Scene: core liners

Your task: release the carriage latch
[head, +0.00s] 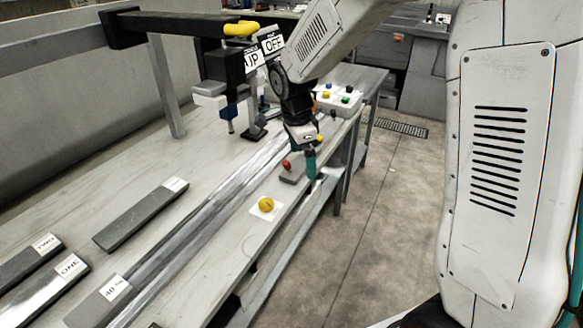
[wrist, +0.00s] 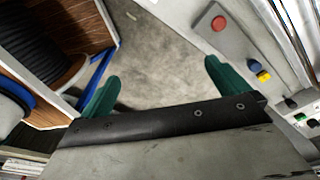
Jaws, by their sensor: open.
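My gripper (head: 310,166) has green fingers and hangs beside the bench's right edge, close to a grey block with a red button (head: 287,165). In the wrist view my gripper (wrist: 161,70) is open, with bare floor between the fingers. The red button (wrist: 218,23) shows there up and right of the right finger, apart from it. The carriage (head: 222,88) is a dark unit with a blue and silver tool below the overhead beam, near UP and OFF signs. A yellow handle (head: 240,28) sits on the beam. I cannot tell which part is the carriage latch.
A yellow knob on a white plate (head: 267,205) sits on the bench's near edge. A white box with coloured buttons (head: 338,100) stands beyond my gripper. Dark bars (head: 140,215) and long rails lie along the bench. The floor (head: 400,200) to the right is clear.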

